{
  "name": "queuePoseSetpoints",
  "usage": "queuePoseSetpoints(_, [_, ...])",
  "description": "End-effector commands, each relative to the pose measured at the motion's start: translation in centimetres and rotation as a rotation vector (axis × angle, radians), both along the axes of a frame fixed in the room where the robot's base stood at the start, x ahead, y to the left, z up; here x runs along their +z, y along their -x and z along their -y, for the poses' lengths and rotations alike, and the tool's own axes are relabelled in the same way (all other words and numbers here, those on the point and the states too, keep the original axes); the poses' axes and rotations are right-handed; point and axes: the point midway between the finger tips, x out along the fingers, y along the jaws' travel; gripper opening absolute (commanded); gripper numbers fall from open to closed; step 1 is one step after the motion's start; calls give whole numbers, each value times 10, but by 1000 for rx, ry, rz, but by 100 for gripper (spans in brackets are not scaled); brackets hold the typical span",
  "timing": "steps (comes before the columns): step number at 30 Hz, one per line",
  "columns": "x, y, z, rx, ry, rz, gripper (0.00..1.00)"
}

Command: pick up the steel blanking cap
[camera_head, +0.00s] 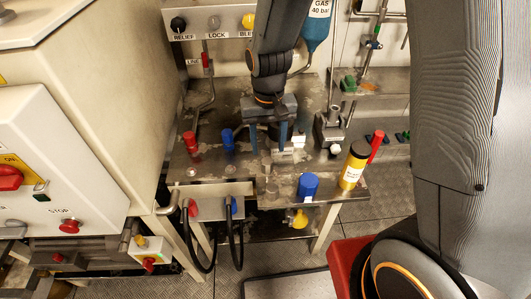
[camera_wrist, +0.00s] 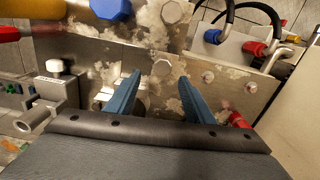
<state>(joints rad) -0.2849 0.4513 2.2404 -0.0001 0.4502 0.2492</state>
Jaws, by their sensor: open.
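My gripper (camera_head: 268,142) points down over the steel bench, its two blue fingers apart with a gap between them; they also show in the wrist view (camera_wrist: 159,78). A small round steel piece (camera_wrist: 162,68), which looks like the steel blanking cap, shows between and just beyond the fingertips. A second similar steel piece (camera_wrist: 172,12) lies farther out at the top of the wrist view. I cannot tell for certain which is the cap. A pale metal fitting lies partly hidden behind the left finger in the wrist view. Nothing is visibly gripped.
The steel bench (camera_head: 212,165) holds a red fitting (camera_head: 190,141) and a blue fitting (camera_head: 228,141) at left. A blue cap (camera_head: 308,186) and a yellow bottle (camera_head: 353,167) stand at the front right. A metal stand (camera_head: 330,130) is close right of my gripper.

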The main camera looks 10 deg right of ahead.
Motion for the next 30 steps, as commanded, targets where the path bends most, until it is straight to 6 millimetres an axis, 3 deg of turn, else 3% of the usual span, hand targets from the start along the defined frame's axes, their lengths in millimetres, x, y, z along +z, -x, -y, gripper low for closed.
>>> queuePoseSetpoints(21, [-67,7,-4,11,1,-2,48])
queuePoseSetpoints(30, [-73,6,-4,10,0,1,48])
